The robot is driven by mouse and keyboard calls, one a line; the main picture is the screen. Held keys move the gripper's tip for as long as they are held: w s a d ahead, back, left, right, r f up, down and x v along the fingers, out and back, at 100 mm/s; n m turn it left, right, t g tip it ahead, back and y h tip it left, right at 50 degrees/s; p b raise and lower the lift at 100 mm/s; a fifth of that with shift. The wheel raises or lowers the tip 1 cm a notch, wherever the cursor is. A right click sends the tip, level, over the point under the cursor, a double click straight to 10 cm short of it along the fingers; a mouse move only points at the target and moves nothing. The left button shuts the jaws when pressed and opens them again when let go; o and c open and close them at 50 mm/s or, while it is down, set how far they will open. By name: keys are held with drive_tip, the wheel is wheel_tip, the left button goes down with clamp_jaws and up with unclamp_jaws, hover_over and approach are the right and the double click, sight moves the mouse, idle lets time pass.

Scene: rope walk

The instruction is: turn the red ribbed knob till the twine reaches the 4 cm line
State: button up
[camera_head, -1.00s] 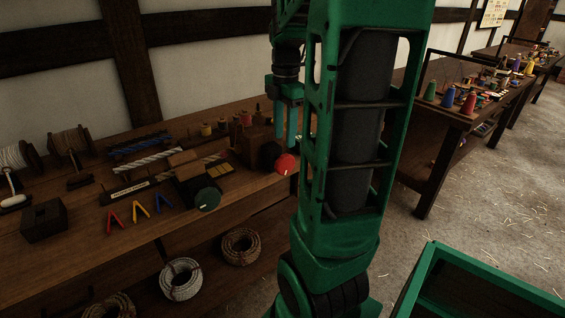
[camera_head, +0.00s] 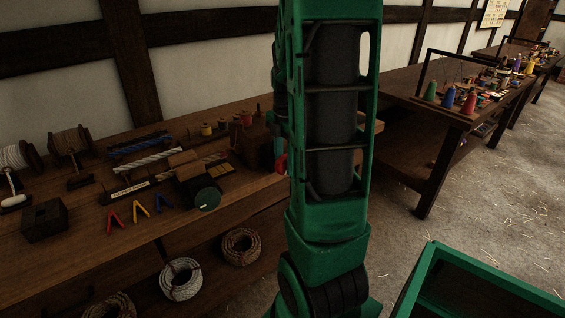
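The red knob (camera_head: 281,164) is at the front right of the bench. Only a thin red sliver of it shows, left of my upright green arm, which covers the rest. Its ribs cannot be made out. A bit of my gripper's green body (camera_head: 279,125) shows just above the knob, at the arm's left edge. Its fingers are hidden behind the arm, so I cannot tell whether they are open or touch the knob. The twine's end and the 4 cm line cannot be made out.
A dark green round knob (camera_head: 207,199) sits left of the red one. Red, orange and blue V-shaped pieces (camera_head: 138,212), a dark block (camera_head: 44,221) and rope spools (camera_head: 68,145) lie further left. Rope coils (camera_head: 181,279) rest on the lower shelf. Another bench (camera_head: 440,115) stands right.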

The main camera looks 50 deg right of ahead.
drive_tip(key=shift+f, duration=0.1)
clamp_jaws()
drive_tip(key=shift+d+t+y, duration=0.15)
drive_tip(key=shift+t+y, duration=0.25)
drive_tip(key=shift+y, duration=1.1)
unclamp_jaws()
drive_tip(key=v, duration=1)
drive_tip(key=shift+r, duration=0.35)
